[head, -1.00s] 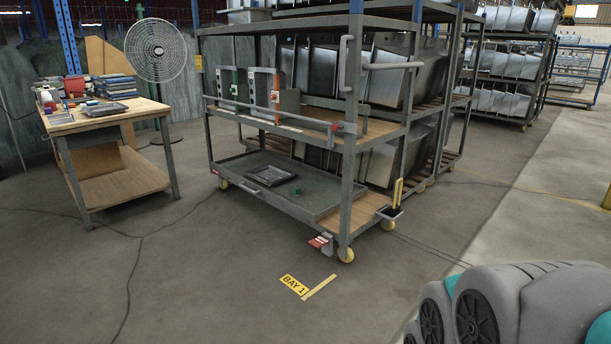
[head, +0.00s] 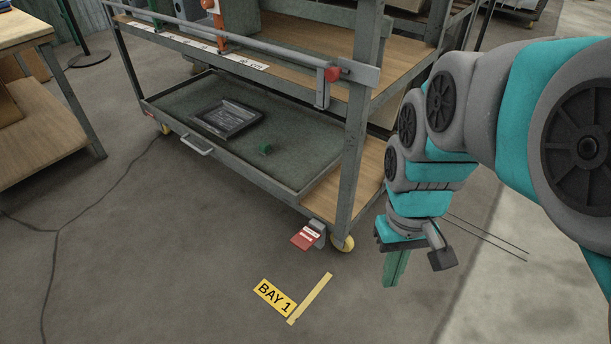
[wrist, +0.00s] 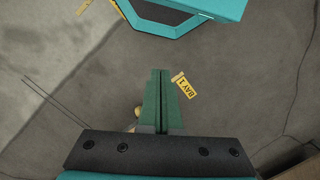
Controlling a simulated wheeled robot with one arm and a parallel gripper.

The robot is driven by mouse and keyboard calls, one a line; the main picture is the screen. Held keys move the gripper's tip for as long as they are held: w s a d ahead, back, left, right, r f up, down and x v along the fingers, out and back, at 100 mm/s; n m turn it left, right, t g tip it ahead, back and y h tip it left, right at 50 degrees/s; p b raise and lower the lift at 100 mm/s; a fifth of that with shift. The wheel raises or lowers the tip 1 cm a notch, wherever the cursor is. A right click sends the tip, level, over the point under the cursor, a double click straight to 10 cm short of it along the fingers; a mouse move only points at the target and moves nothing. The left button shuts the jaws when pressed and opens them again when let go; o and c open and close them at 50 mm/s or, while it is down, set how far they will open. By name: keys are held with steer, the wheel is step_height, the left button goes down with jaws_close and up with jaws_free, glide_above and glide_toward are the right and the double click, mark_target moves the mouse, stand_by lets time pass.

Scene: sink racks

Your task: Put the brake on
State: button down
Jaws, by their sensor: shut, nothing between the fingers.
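The brake appears as a red pedal (head: 306,236) with a white label, on a grey bracket at the foot of the rack's (head: 347,190) near corner post. It sits low, beside a yellow caster wheel (head: 342,243). My gripper (head: 394,283) points down to the right of the caster, apart from the pedal. Its green fingers are together with nothing between them; they also show in the wrist view (wrist: 158,75). In the wrist view part of a caster (wrist: 137,111) shows beside the fingers. The red pedal cannot be made out there.
A yellow BAY 1 floor label (head: 275,297) and a yellow strip (head: 311,298) lie in front of the rack. A drawer tray (head: 185,105) holds a dark flat item. A wooden table (head: 40,150) stands left.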

steer(key=w+a+f+n+b, duration=0.1)
steer(key=w+f, duration=0.1)
steer(key=w, duration=0.3)
steer(key=w+a+f+n+b, duration=0.1)
steer(key=w+a+f+b, duration=0.1)
steer(key=w, duration=0.4)
steer(key=n+b, duration=0.7)
glide_above(300, 241)
steer(key=w+d, duration=0.1)
step_height(300, 241, down, 21)
steer(key=shift+t+y, duration=0.3)
steer(key=shift+y, duration=0.1)
steer(key=f, duration=0.4)
steer(key=f+b, duration=0.1)
steer(key=f, duration=0.4)
steer(key=s+f+b, duration=0.1)
steer(key=f, duration=0.4)
steer(key=shift+a, duration=0.3)
